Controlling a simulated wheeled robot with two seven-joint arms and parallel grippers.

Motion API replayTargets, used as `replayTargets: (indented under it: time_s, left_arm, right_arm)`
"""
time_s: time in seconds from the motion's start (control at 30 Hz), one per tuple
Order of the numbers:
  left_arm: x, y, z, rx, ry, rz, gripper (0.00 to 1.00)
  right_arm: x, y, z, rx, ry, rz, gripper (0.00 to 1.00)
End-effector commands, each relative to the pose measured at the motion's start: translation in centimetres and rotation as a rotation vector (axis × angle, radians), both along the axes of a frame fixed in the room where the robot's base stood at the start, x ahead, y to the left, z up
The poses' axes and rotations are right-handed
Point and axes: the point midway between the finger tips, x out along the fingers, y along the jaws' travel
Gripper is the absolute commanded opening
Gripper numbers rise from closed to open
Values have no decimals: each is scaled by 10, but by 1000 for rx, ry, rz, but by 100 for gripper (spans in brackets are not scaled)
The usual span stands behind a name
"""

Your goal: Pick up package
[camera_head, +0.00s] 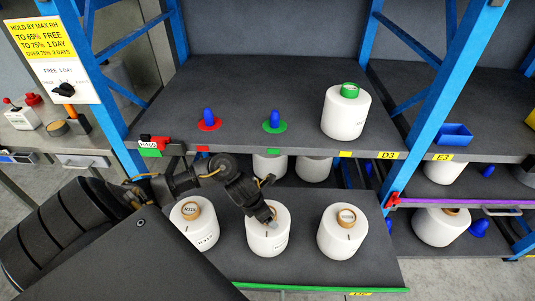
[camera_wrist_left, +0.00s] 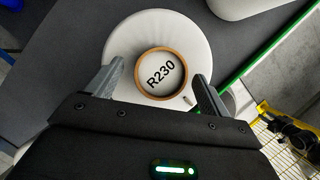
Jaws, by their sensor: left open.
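A white yarn bobbin (camera_head: 266,239) with a brown core stands upright in the middle of the front row on the lower shelf. My left gripper (camera_head: 262,213) is just above it and hides part of its top. In the left wrist view the open fingers (camera_wrist_left: 157,74) lie on either side of the brown core ring marked R230 (camera_wrist_left: 160,73), over the bobbin's white top (camera_wrist_left: 130,38). Whether the fingers touch it cannot be told. Similar white bobbins stand to its left (camera_head: 196,230) and right (camera_head: 342,237). My right gripper is not in view.
The upper shelf (camera_head: 230,90) holds a white bobbin with a green core (camera_head: 345,115) and red (camera_head: 209,124) and green (camera_head: 274,126) discs with blue pegs. Its front edge overhangs bobbins behind. Blue posts (camera_head: 446,85) flank the rack.

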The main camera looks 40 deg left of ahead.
Motion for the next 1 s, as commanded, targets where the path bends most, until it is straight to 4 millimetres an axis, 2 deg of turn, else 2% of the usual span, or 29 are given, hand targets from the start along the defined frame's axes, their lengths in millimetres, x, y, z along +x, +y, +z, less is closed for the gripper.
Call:
replayTargets:
  time_s: [0.23, 0.83, 1.0]
  left_arm:
    - [1, 0, -1, 0, -1, -1, 81]
    - [1, 0, -1, 1, -1, -1, 2]
    - [3, 0, 1, 0, -8, 1, 0]
  right_arm:
    - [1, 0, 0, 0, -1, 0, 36]
    - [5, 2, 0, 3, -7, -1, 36]
    - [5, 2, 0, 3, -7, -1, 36]
